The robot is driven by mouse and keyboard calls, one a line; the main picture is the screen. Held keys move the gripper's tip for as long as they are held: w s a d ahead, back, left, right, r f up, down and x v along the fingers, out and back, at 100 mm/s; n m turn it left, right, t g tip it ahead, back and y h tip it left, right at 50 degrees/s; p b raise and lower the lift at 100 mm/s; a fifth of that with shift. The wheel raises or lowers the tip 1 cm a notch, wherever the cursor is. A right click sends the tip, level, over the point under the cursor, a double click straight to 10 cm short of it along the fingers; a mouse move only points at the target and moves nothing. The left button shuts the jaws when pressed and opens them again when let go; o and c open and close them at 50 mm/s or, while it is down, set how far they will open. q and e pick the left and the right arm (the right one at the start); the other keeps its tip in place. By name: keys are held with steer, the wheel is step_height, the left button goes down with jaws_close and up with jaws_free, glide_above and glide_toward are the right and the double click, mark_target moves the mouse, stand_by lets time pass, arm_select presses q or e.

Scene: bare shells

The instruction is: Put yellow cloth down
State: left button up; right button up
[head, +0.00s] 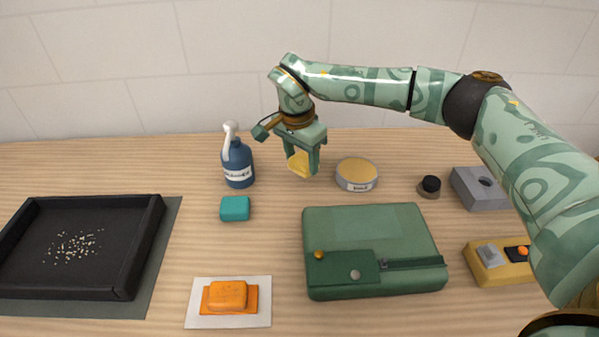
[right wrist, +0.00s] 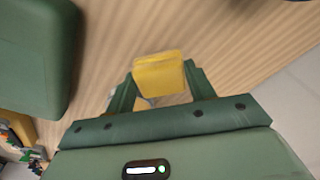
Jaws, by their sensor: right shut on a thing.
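The yellow cloth (head: 299,163) is a small folded block between the fingers of my right gripper (head: 301,165). The gripper is shut on it, at the back of the table between the blue bottle and the round tin. In the right wrist view the cloth (right wrist: 159,74) sits between the two green fingers (right wrist: 158,88), with wood tabletop behind it. I cannot tell whether the cloth touches the table. My left gripper is not in view.
Nearby stand a blue bottle (head: 237,164), a round tin (head: 357,175) and a teal block (head: 235,208). In front are a green case (head: 415,232) and an orange block (head: 227,295) on a white card (head: 202,312). A black tray (head: 138,245) is left; a grey block (head: 472,192) is right.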

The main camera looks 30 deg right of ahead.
mark_target(302, 169)
steer(key=shift+w+d+f, duration=0.1)
steer(key=shift+w+f, duration=0.1)
steer(key=shift+f, duration=0.2)
step_height(302, 169, down, 4)
steer(key=shift+w+d+r+b, duration=0.15)
steer(key=shift+r+b, duration=0.1)
steer(key=shift+b, duration=0.9)
steer(key=shift+r, duration=0.2)
steer(key=shift+c, duration=0.5)
steer(key=o, duration=1)
steer(key=shift+f, duration=0.1)
steer(key=r+p, duration=0.1)
steer(key=r, duration=0.3)
steer(key=a+r+p, duration=0.1)
steer(key=r+p, duration=0.1)
steer(key=r, duration=0.2)
steer(key=r+p, duration=0.2)
steer(key=r, duration=0.2)
steer(key=shift+s+a+r, duration=0.15)
steer(key=shift+s+a, duration=0.1)
steer(key=shift+s, duration=0.1)
